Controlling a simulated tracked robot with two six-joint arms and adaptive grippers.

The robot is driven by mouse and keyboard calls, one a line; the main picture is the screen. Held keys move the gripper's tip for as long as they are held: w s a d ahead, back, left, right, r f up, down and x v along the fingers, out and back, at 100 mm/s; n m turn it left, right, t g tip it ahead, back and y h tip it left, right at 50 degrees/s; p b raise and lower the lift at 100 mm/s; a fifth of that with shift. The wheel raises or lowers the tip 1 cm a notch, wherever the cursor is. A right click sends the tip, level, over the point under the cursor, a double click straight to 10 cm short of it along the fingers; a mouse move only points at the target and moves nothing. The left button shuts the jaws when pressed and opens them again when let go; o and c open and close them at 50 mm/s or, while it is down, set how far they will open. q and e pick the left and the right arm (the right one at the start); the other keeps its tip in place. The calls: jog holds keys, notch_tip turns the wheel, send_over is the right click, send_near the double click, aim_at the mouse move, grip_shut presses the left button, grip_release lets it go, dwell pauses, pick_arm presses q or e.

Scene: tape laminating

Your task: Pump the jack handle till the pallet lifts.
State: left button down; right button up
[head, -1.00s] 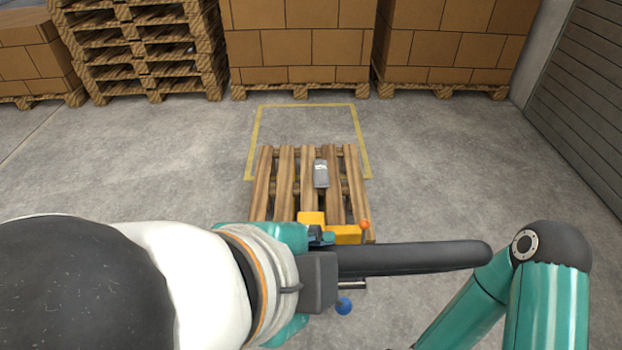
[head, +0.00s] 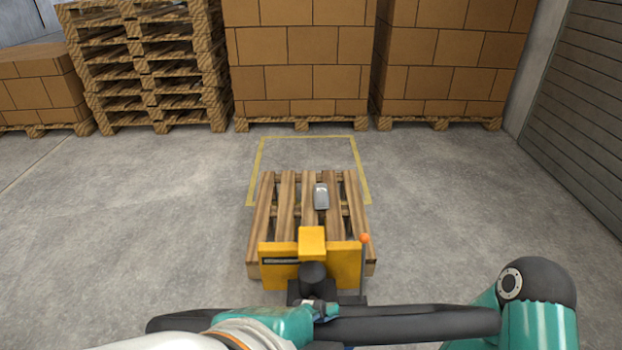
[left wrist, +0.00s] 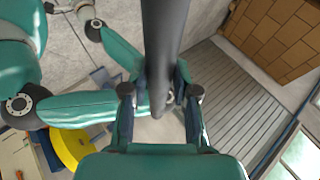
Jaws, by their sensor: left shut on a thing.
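The yellow pallet jack (head: 348,263) stands at the near end of a wooden pallet (head: 263,215). Its black handle bar (head: 420,322) lies crosswise at the bottom of the head view. My left gripper (head: 318,312) is at the middle of the bar. In the left wrist view, my left gripper (left wrist: 163,95) is shut around the dark bar (left wrist: 163,35). A small grey object (head: 321,197) rests on the pallet slats. An orange-tipped lever (head: 364,240) stands at the jack's right side. The forks are hidden. My right arm shows at lower right; its gripper is not visible.
A yellow floor outline (head: 305,137) surrounds the pallet's far part. Loaded box pallets (head: 300,80) and a stack of empty pallets (head: 150,70) stand behind. A grey shutter wall (head: 580,130) is at the right. Concrete floor is clear on both sides.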

pick_arm(q)
jog(key=c, duration=1.1)
grip_release()
jog(key=shift+a+f, duration=0.1)
jog(key=shift+f, duration=0.05)
jog(key=shift+o, duration=1.1)
jog(key=shift+w, duration=0.1)
jog(key=shift+r, duration=0.2)
jog(key=shift+s+r, duration=0.25)
jog(key=v, duration=1.1)
jog(key=shift+a, duration=0.1)
